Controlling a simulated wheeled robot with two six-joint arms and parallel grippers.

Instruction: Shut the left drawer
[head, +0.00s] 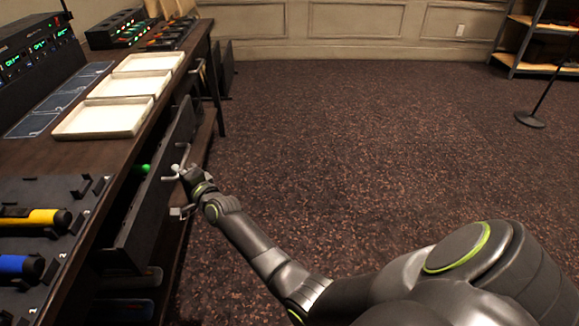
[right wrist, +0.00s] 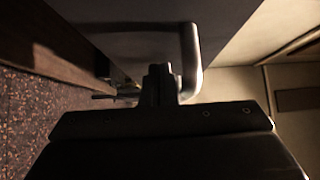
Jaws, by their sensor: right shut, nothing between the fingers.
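A drawer with a dark front panel (head: 150,205) stands pulled out from the desk's side in the head view. A green-tipped item (head: 144,168) shows just behind the panel. A pale metal handle (right wrist: 193,60) is on the drawer front, seen close in the right wrist view. My right gripper (head: 178,172) is shut and empty, at the outer side of the drawer front by the handle. In the right wrist view its fingers (right wrist: 160,75) are beside the handle's bend; I cannot tell whether they touch. My left gripper is not in view.
The desk top holds pale trays (head: 142,83), a rack unit (head: 38,50) and a dark tool holder (head: 45,190) with yellow and blue tools. Open carpeted floor (head: 350,130) lies right of the desk. A stand base (head: 529,119) is far right.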

